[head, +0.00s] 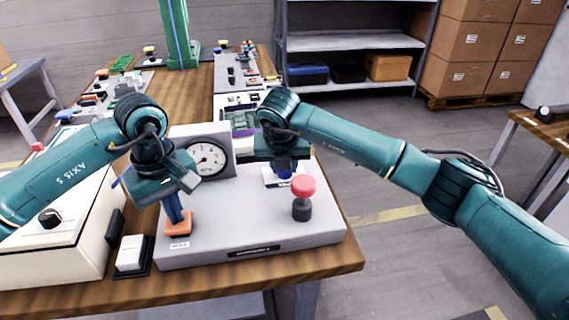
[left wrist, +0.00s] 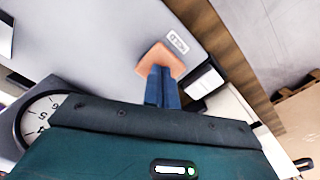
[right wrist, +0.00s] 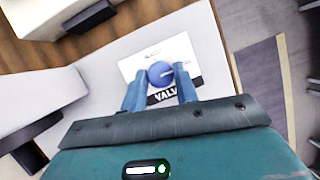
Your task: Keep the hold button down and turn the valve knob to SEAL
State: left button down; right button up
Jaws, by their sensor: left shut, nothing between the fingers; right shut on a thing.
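The orange hold button (head: 178,229) is at the front left of the grey balancer housing, beside a small HOLD label. My left gripper (head: 177,220) is shut and empty, its fingertips down against the button. In the left wrist view the blue fingers (left wrist: 161,80) meet the orange button (left wrist: 155,57); how far it is pressed cannot be told. The blue valve knob (right wrist: 160,74) sits on a white plate (right wrist: 140,62) partly reading VALV. My right gripper (right wrist: 159,78) is shut on the knob. A white pointer line shows on it; the SEAL mark is not readable.
A red mushroom button (head: 303,187) on a dark post stands right of the valve. A dial gauge (head: 208,160) rises behind the hold button. A white rocker switch (head: 131,253) and a cream box (head: 60,245) lie left. The housing's front middle is clear.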

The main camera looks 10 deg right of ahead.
pick_arm(q)
jog(key=shift+f, duration=0.1)
dwell(0.4)
pick_arm(e)
jog(key=o, duration=1)
jog(key=v, duration=1.2)
jog(key=shift+r, duration=0.1)
pick_arm(q)
jog(key=shift+r+p, duration=1.65)
jog(key=shift+r, duration=1.95)
pick_arm(e)
notch_tip(320, 180, up, 3)
jog(key=shift+r, duration=0.1)
